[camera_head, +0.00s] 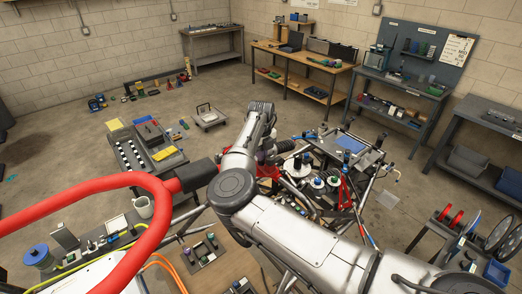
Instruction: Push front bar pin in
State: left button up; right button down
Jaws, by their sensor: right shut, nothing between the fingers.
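The tube chassis (343,196) stands right of centre, a frame of tubes with round parts and red pieces on it. My right arm comes in from the bottom right, bends near the middle and covers the chassis's left side. My right gripper (282,147) is small and dark at the chassis's left rear edge, shut and with nothing seen in it. Whether it touches the chassis I cannot tell. The front bar and its pin cannot be made out; they are too small or behind my arm. My left gripper is not in view.
A thick red hose (75,209) loops across the left foreground. A low bench (146,157) with trays stands left of my arm. Workbenches (303,70) line the back wall, and a shelf with grey bins (467,160) stands at right. Open floor (60,140) lies at left.

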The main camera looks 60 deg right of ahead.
jog(key=shift+f, duration=0.35)
notch_tip(320, 180, up, 6)
jog(key=p, duration=0.5)
jog(key=shift+d+f, duration=0.1)
jog(key=shift+f, duration=0.1)
jog(key=shift+w+r+b, duration=0.1)
jog(key=shift+r+b, duration=0.3)
jog(key=shift+b, duration=0.65)
notch_tip(320, 180, up, 8)
jog(key=b, duration=0.2)
jog(key=shift+r, duration=0.15)
